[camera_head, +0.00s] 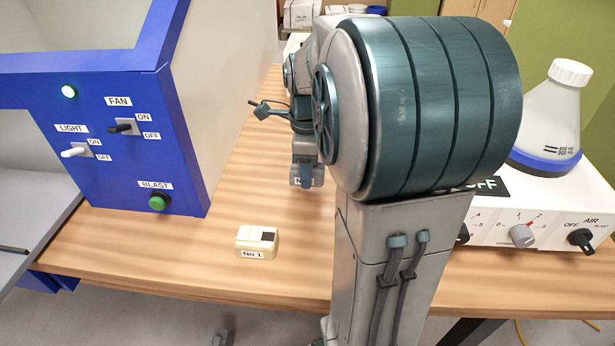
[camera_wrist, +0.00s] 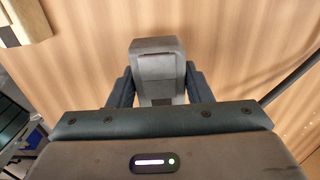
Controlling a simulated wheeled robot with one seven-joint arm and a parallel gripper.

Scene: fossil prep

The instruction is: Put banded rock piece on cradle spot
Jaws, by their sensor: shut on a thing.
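My gripper (camera_wrist: 158,88) points down over the wooden table and is shut on a grey block (camera_wrist: 156,62), one finger on each side of it. The block is boxy with a paler panel on its near face; I cannot make out clear bands on it. In the head view the block (camera_head: 299,183) shows under my wrist, partly hidden, with a small label. Whether it touches the table is unclear. A cream block (camera_head: 250,237) labelled "No 1", with a dark square on top, sits near the table's front edge, left of my gripper. No cradle spot is clearly recognisable.
A blue cabinet (camera_head: 130,120) with switches and a green button stands on the left. A white control unit (camera_head: 490,232) with knobs, bearing a white bottle (camera_head: 556,110), is on the right. The wooden table (camera_head: 215,215) is bare around the cream block.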

